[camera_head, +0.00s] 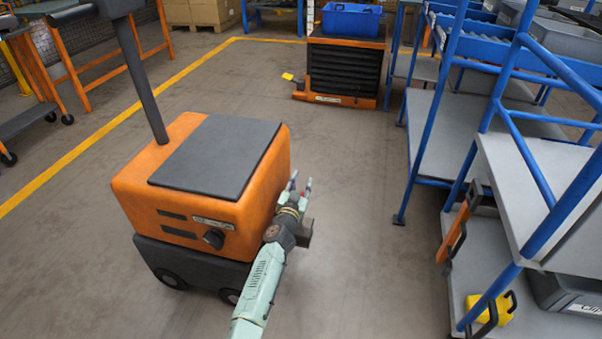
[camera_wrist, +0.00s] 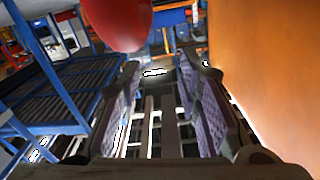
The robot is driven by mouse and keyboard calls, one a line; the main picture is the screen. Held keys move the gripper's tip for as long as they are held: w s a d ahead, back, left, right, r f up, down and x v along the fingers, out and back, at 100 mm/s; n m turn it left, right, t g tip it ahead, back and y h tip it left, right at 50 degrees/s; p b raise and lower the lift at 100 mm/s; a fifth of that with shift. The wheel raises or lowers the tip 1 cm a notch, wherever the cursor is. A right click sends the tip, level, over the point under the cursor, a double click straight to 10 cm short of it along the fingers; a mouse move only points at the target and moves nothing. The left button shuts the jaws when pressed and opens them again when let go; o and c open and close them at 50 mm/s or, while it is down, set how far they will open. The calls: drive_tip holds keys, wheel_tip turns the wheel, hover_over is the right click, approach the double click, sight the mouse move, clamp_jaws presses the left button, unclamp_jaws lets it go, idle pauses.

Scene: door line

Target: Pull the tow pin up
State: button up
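An orange vehicle (camera_head: 200,190) with a dark grey top panel stands at the left centre in the head view. My gripper (camera_head: 300,182) is beside its right side, pointing away from the camera. In the wrist view my gripper (camera_wrist: 163,72) has its two fingers well apart, with nothing held between them. A large smooth red rounded thing (camera_wrist: 117,22), perhaps the tow pin's knob, shows at the top, above and beyond the left finger. I see no shaft below it. The vehicle's orange side fills the right of the wrist view. No pin can be clearly made out in the head view.
Blue-framed shelves (camera_head: 430,140) stand on the right, with a yellow object (camera_head: 490,308) on a low shelf. An orange cart (camera_head: 345,65) carrying a blue bin (camera_head: 350,20) stands at the back. Open floor (camera_head: 350,200) lies between vehicle and shelves.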

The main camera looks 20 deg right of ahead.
drive_tip(key=shift+r, duration=2.4)
